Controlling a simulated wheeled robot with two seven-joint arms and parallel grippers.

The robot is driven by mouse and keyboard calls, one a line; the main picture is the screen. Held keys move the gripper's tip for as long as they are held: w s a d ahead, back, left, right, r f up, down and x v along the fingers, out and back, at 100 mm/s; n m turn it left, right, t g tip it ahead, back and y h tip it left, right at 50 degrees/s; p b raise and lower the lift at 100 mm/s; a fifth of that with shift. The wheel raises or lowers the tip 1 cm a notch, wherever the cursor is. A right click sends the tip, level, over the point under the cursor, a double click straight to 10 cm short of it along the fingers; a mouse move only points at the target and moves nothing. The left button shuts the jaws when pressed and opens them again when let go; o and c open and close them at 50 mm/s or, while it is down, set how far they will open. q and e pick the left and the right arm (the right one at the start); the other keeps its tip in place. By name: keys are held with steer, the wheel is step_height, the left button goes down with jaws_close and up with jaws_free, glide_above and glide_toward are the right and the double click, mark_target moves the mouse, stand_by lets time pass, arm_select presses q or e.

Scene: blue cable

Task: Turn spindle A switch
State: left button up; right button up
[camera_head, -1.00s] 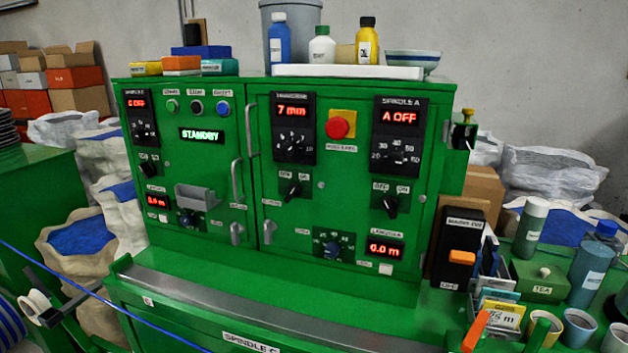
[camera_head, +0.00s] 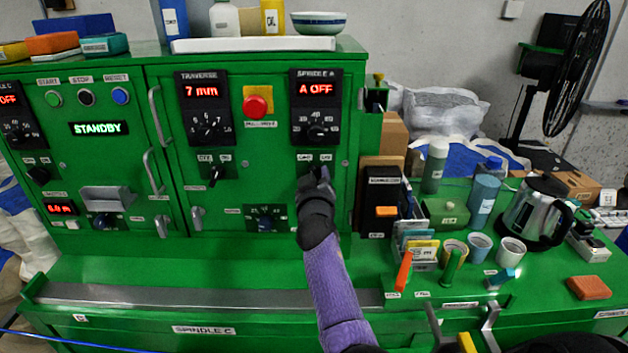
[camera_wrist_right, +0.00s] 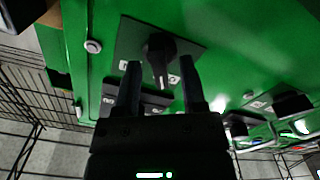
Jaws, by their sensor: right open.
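The spindle A switch is a black rotary knob on the green cabinet front. In the right wrist view the knob (camera_wrist_right: 158,48) stands on a dark plate, its pointer between my fingertips. In the head view it is mostly hidden behind my right gripper (camera_head: 318,176), below its OFF/ON labels. My right gripper also shows in the wrist view (camera_wrist_right: 160,64), open, one finger on each side of the knob; I cannot tell if either touches. The spindle A display (camera_head: 317,89) reads A OFF. My left gripper is not in view.
A black box with an orange switch (camera_head: 386,211) is to the right. Cups, a kettle (camera_head: 538,211) and markers crowd the right bench.

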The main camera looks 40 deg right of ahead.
steer(key=shift+w, duration=0.15)
jaws_close()
stand_by(0.4)
steer(key=shift+d+m+b, duration=0.2)
steer(key=shift+m+b, duration=0.75)
steer(key=shift+m, duration=4.95)
jaws_free()
